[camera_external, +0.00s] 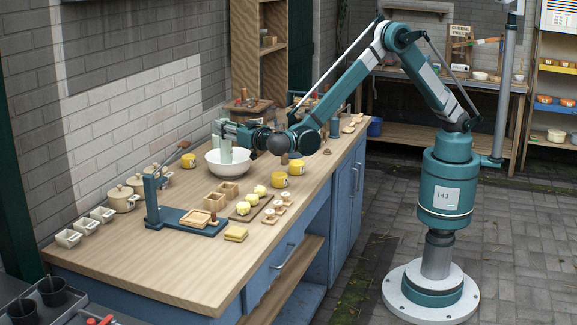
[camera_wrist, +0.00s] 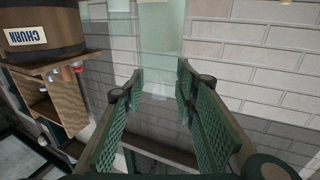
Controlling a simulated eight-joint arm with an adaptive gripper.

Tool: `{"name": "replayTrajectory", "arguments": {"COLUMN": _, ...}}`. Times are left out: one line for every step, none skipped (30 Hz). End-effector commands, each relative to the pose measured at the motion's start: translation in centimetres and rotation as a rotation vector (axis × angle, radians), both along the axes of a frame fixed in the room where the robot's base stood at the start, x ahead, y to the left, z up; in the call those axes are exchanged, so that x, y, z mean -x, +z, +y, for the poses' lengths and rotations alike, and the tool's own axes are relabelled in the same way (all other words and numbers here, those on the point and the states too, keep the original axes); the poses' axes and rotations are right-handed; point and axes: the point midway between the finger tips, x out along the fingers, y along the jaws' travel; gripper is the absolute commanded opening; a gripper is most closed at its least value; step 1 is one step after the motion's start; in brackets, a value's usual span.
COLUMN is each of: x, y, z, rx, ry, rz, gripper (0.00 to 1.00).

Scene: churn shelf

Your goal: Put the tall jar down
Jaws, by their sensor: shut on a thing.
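The tall jar (camera_external: 226,153) is pale green, clear glass. In the external view it hangs upright below my gripper (camera_external: 226,132), and its lower part overlaps the white bowl (camera_external: 214,168). I cannot tell whether it is inside the bowl, above it or behind its rim. In the wrist view the jar (camera_wrist: 155,40) stretches away between the green ridged fingers of my gripper (camera_wrist: 161,84). The gripper is shut on the jar. The jar's base is hard to make out.
Lidded pots (camera_external: 122,198) stand along the wall. The front left of the wooden counter (camera_external: 150,275) is clear. A barrel marked CHURN (camera_wrist: 42,32) shows in the wrist view.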

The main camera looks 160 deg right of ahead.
Motion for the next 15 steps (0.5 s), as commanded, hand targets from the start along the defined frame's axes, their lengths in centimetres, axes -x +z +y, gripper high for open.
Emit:
{"name": "replayTrajectory", "arguments": {"x": 0.0, "y": 0.0, "z": 0.0, "rx": 0.0, "ry": 0.0, "rz": 0.0, "gripper": 0.03}}
{"name": "replayTrajectory", "arguments": {"x": 0.0, "y": 0.1, "z": 0.0, "rx": 0.0, "ry": 0.0, "rz": 0.0, "gripper": 0.03}}
{"name": "replayTrajectory", "arguments": {"x": 0.0, "y": 0.0, "z": 0.0, "rx": 0.0, "ry": 0.0, "rz": 0.0, "gripper": 0.03}}
{"name": "replayTrajectory", "arguments": {"x": 0.0, "y": 0.0, "z": 0.0, "rx": 0.0, "ry": 0.0, "rz": 0.0, "gripper": 0.03}}
{"name": "replayTrajectory", "arguments": {"x": 0.0, "y": -0.1, "z": 0.0, "rx": 0.0, "ry": 0.0, "rz": 0.0, "gripper": 0.03}}
{"name": "replayTrajectory", "arguments": {"x": 0.0, "y": -0.2, "z": 0.0, "rx": 0.0, "ry": 0.0, "rz": 0.0, "gripper": 0.03}}
{"name": "replayTrajectory", "arguments": {"x": 0.0, "y": -0.4, "z": 0.0, "rx": 0.0, "ry": 0.0, "rz": 0.0, "gripper": 0.03}}
{"name": "replayTrajectory", "arguments": {"x": 0.0, "y": -0.7, "z": 0.0, "rx": 0.0, "ry": 0.0, "rz": 0.0, "gripper": 0.03}}
{"name": "replayTrajectory", "arguments": {"x": 0.0, "y": -1.0, "z": 0.0, "rx": 0.0, "ry": 0.0, "rz": 0.0, "gripper": 0.03}}
{"name": "replayTrajectory", "arguments": {"x": 0.0, "y": -1.4, "z": 0.0, "rx": 0.0, "ry": 0.0, "rz": 0.0, "gripper": 0.03}}
{"name": "replayTrajectory", "arguments": {"x": 0.0, "y": -1.7, "z": 0.0, "rx": 0.0, "ry": 0.0, "rz": 0.0, "gripper": 0.03}}
{"name": "replayTrajectory", "arguments": {"x": 0.0, "y": -2.1, "z": 0.0, "rx": 0.0, "ry": 0.0, "rz": 0.0, "gripper": 0.03}}
{"name": "replayTrajectory", "arguments": {"x": 0.0, "y": -2.5, "z": 0.0, "rx": 0.0, "ry": 0.0, "rz": 0.0, "gripper": 0.03}}
{"name": "replayTrajectory", "arguments": {"x": 0.0, "y": -2.8, "z": 0.0, "rx": 0.0, "ry": 0.0, "rz": 0.0, "gripper": 0.03}}
{"name": "replayTrajectory", "arguments": {"x": 0.0, "y": -3.1, "z": 0.0, "rx": 0.0, "ry": 0.0, "rz": 0.0, "gripper": 0.03}}
